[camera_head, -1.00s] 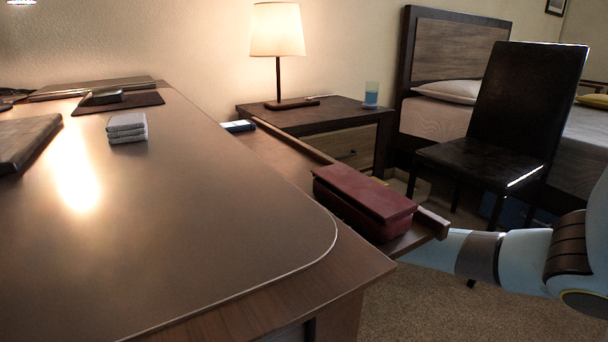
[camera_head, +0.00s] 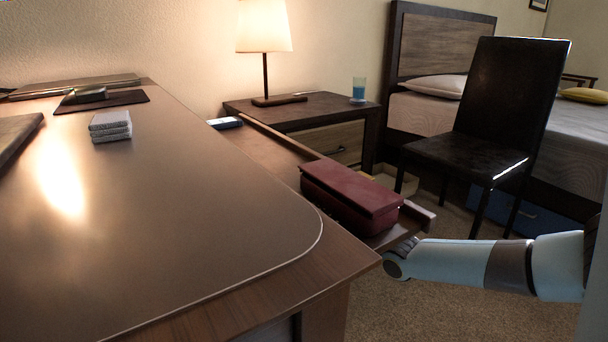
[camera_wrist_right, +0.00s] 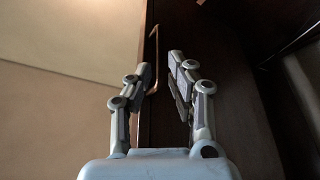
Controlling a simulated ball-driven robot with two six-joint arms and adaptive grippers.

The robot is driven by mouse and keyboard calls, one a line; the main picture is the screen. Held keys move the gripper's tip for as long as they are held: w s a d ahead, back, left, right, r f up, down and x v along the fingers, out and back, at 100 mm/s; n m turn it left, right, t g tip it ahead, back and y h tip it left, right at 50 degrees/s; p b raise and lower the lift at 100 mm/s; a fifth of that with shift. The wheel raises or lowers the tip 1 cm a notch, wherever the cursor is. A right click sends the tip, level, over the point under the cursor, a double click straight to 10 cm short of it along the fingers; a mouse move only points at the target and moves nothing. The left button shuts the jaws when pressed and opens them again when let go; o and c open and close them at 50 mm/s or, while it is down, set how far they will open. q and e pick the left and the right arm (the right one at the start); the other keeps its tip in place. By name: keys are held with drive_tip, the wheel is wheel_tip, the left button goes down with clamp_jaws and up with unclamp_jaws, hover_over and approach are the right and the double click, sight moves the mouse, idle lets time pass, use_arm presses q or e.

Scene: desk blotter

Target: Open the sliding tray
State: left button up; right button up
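The sliding tray (camera_head: 424,215) sticks out from the right side of the desk, with a dark red box (camera_head: 350,190) lying on it. My right arm comes in from the right. Its wrist is just below the tray's outer end, and its gripper is mostly hidden there in the head view. In the right wrist view my right gripper (camera_wrist_right: 161,72) is open, its two fingers apart. A thin copper-coloured bar (camera_wrist_right: 154,50), perhaps a handle, runs along a dark panel between and ahead of the fingertips. I cannot tell whether they touch it. My left gripper is not in view.
The desk (camera_head: 180,220) carries a stack of grey blocks (camera_head: 110,126) and a dark mat (camera_head: 130,101). A nightstand (camera_head: 300,119) with a lamp (camera_head: 264,40) and a blue glass (camera_head: 358,88) stands behind the tray. A black chair (camera_head: 500,110) stands right, with open carpet in front.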

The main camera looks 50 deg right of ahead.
drive_tip(key=v, duration=0.5)
drive_tip(key=shift+s+f, duration=0.1)
drive_tip(key=shift+s, duration=0.05)
idle(0.3)
